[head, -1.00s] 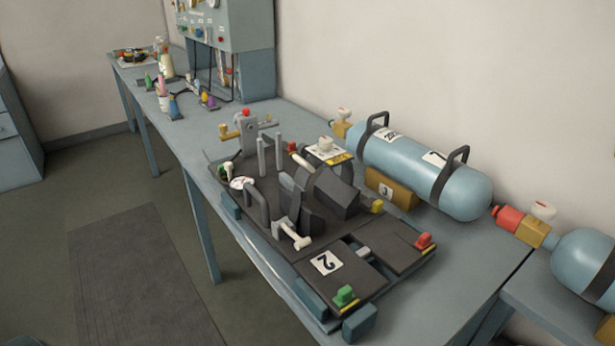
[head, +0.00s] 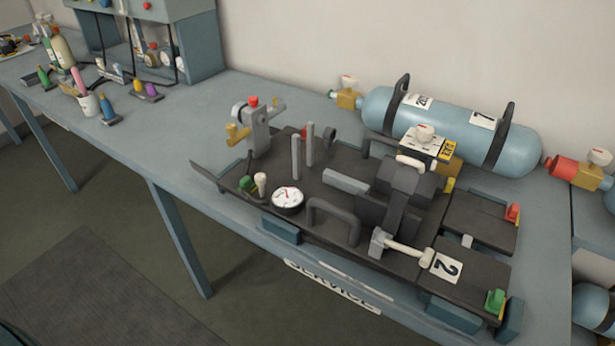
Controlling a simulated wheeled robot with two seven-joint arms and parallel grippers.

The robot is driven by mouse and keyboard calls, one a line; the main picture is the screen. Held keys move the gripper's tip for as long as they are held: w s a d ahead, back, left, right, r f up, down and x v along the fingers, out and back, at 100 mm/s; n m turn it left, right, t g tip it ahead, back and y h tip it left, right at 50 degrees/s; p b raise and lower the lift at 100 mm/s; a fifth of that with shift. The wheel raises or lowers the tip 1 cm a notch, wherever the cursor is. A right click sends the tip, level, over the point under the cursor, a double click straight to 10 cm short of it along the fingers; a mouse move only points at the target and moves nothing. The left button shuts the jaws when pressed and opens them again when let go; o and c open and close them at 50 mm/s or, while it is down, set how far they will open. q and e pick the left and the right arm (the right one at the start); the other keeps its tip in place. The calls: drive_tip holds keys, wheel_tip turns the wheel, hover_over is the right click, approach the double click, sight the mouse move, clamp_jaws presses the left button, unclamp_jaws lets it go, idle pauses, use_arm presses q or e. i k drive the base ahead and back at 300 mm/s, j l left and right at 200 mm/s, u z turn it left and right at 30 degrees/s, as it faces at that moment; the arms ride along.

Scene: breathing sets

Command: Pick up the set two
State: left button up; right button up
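Set two is a dark, flat breathing-set assembly (head: 330,205) lying on the blue-grey table. A white label with a black "2" (head: 446,267) is at its right end. It carries a round white gauge (head: 288,198), a dark arched handle (head: 333,222), a grey lever with a white grip (head: 400,247), two upright grey bars and a dark block in the middle. A green clip (head: 495,301) and a red clip (head: 513,213) sit at its right edge. Neither of my grippers is in view.
A light blue cylinder (head: 455,128) with two dark handles lies behind the set, close to the wall. Bottles and small tools (head: 88,104) stand at the table's left part, near a grey-blue panel cabinet (head: 150,40). The table's front edge (head: 235,240) runs close to the set.

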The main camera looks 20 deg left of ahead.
sight(350, 199)
drive_tip(key=j, duration=2.1)
